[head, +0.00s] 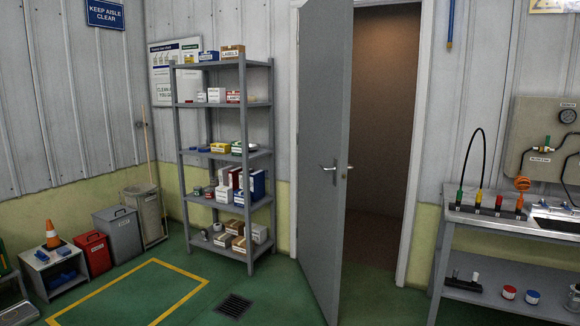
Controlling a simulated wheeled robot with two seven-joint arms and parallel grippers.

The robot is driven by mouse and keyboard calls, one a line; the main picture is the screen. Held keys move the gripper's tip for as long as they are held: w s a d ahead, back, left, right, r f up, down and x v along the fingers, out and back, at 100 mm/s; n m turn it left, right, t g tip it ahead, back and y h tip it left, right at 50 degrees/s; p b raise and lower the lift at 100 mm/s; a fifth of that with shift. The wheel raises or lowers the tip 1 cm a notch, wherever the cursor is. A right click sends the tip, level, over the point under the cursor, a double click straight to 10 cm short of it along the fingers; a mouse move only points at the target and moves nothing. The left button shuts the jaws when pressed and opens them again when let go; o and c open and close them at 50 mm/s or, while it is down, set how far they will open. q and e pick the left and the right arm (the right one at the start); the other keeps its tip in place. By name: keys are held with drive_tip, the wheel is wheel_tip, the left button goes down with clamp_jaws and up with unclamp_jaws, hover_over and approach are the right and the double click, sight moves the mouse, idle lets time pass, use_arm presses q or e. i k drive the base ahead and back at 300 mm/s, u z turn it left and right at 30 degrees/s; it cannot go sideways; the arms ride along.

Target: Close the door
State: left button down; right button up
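A grey door (317,130) stands open in the middle of the head view, swung out from its white frame (418,150) into the room. It appears hinged on the left side of the doorway. A lever handle (332,167) shows on its broad face, and another handle part (348,168) shows at its free edge. A dim brown space (384,120) shows through the opening on the right. Neither of my grippers is in view.
A grey shelf rack (227,155) with boxes stands left of the door. A workbench (510,222) with tools stands to the right. A floor drain (234,306) lies in the green floor, which is clear before the door. Bins (118,232) line the left wall.

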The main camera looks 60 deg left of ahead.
sight(325, 34)
drive_tip(key=u, duration=1.35)
drive_tip(key=i, duration=1.35)
drive_tip(key=z, duration=0.15)
